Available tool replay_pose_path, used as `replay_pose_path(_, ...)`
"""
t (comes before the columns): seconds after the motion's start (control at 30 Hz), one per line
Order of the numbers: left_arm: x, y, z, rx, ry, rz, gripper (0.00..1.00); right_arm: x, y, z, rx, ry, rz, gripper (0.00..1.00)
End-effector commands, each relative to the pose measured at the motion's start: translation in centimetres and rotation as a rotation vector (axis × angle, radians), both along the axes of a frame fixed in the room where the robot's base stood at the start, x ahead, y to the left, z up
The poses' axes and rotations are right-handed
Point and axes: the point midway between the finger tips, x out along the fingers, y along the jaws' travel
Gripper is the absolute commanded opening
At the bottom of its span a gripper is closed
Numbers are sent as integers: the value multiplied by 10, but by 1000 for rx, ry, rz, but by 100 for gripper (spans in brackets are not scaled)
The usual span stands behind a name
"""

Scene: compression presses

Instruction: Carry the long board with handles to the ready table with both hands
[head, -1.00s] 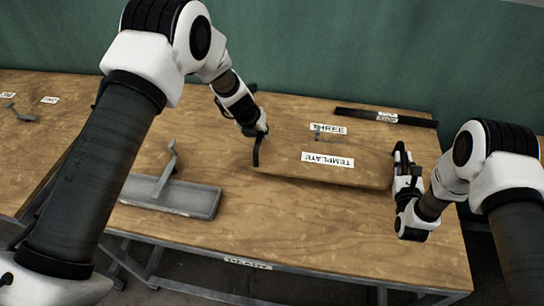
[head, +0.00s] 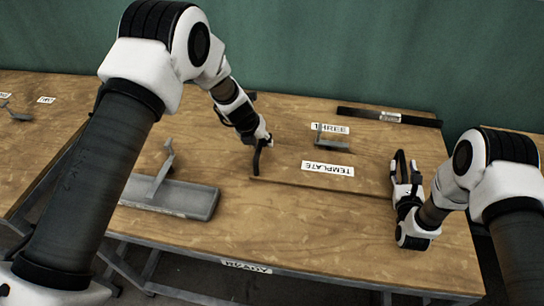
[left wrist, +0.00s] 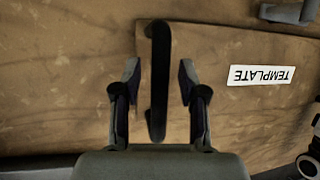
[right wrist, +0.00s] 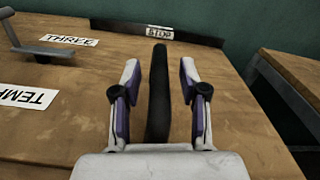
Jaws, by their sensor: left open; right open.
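The long wooden board (head: 280,168) lies flat on the wooden table, its colour close to the tabletop. A TEMPLATE label (head: 328,168) is on it. A dark upright handle stands at each end. My left gripper (head: 263,148) is open around the left handle (left wrist: 158,80), with a gap on both sides in the left wrist view. My right gripper (head: 405,178) is open around the right handle (right wrist: 158,95), also with gaps on both sides. The board's right end is hard to make out.
A grey tray-like plate with a handle (head: 185,197) lies left of the board. A small grey handled piece (head: 332,146) and a THREE label (head: 330,128) are behind the board. A dark STOP strip (head: 360,113) lies at the back. Another table (right wrist: 295,75) is to the right.

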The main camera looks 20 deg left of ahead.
Motion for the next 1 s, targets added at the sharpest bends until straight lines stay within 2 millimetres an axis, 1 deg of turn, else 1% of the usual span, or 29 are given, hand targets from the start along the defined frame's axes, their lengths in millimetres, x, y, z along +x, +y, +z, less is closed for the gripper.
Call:
replay_pose_path(0.17,-14,6,36,-1,-4,0,42,0,0,0,0,0,0,43)
replay_pose_path(0.3,-29,11,69,0,-4,-1,42,0,0,0,0,0,0,43)
replay_pose_path(0.4,-37,15,88,-2,-3,1,42,0,0,0,0,0,0,43)
replay_pose_path(0.5,-42,17,99,0,-2,-1,42,0,0,0,0,0,0,43)
replay_pose_path(0.63,-45,17,103,0,-1,0,42,-6,0,-1,0,2,1,43)
replay_pose_path(0.77,-45,17,103,0,-1,0,42,-29,-2,-1,0,5,0,43)
replay_pose_path(1.0,-44,17,103,0,-1,0,42,-91,-7,0,0,4,-1,43)
